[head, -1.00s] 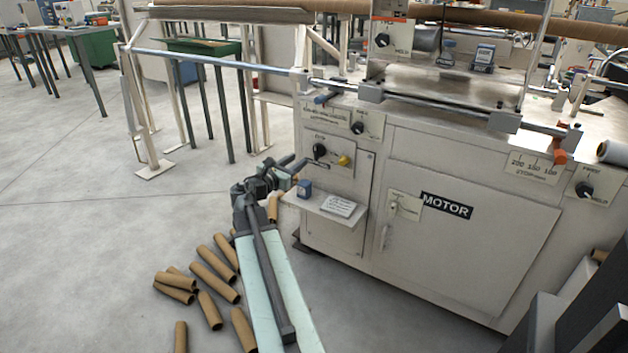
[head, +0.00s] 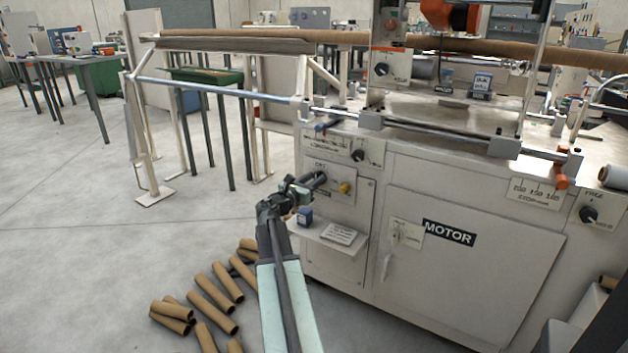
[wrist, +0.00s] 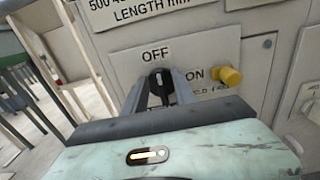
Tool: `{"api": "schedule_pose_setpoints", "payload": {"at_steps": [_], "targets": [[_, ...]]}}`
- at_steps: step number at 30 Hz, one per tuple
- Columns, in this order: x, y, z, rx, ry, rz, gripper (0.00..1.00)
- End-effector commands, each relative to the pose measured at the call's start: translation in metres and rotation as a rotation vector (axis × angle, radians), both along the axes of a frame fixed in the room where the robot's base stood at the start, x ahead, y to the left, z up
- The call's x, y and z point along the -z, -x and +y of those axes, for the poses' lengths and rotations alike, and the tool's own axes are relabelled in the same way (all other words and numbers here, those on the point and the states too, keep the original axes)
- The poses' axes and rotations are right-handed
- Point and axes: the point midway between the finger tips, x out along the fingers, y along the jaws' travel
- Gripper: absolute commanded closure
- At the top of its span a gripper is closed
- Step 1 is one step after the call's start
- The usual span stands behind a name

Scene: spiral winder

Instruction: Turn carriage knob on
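The carriage knob (wrist: 160,80) is a black rotary knob on the machine's pale front panel. In the wrist view it sits below the OFF label (wrist: 155,54), with the ON label (wrist: 194,74) to its right. Its white mark stands near upright, towards OFF. My gripper (wrist: 162,86) is open, with one finger on each side of the knob in this view. I cannot tell whether the fingers touch it. In the head view my gripper (head: 318,180) reaches the panel and hides the knob.
A yellow button (head: 345,187) is right of the knob. Another black knob (head: 358,155) is above. Cardboard tubes (head: 210,293) lie on the floor.

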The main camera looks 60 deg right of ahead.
Motion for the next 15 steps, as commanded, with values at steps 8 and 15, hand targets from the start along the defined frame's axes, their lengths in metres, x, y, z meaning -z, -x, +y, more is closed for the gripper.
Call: {"api": "schedule_pose_setpoints", "payload": {"at_steps": [8,15], "targets": [[0.0001,0.0003,0.0004,0.000,0.000,0.000,1.00],[0.0002,0.0012,-0.0003,0.002,0.000,-0.014,1.00]]}}
